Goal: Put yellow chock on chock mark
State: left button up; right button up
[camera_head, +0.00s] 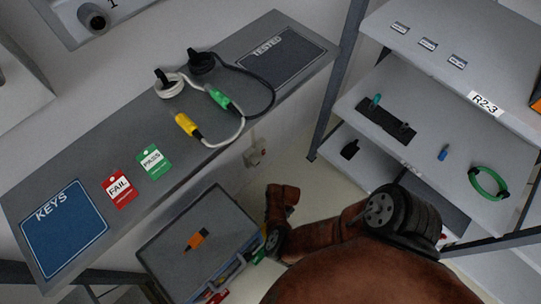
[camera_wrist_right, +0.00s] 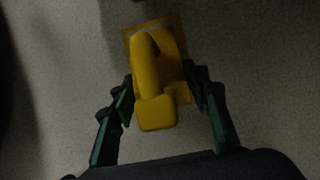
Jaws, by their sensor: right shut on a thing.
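The yellow chock (camera_wrist_right: 152,95) is in the right wrist view, between the two dark green fingers of my right gripper (camera_wrist_right: 159,84). The fingers are shut on it, one on each side. A flat, darker yellow patch with a pale line shows behind the chock's upper part; I cannot tell whether it is part of the chock or a mark on the floor. Grey floor surrounds it. The chock and its mark do not show clearly in the head view, where my brown arm fills the lower right. My left gripper is in neither view.
A grey bench (camera_head: 80,177) with plugs, cables and tags runs across the left. A shelf rack (camera_head: 434,88) with small items stands at the right. Pale floor shows between them.

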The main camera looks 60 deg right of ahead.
jog(key=shift+f, duration=0.15)
jog(key=o, duration=1.4)
jog(key=shift+o, duration=0.2)
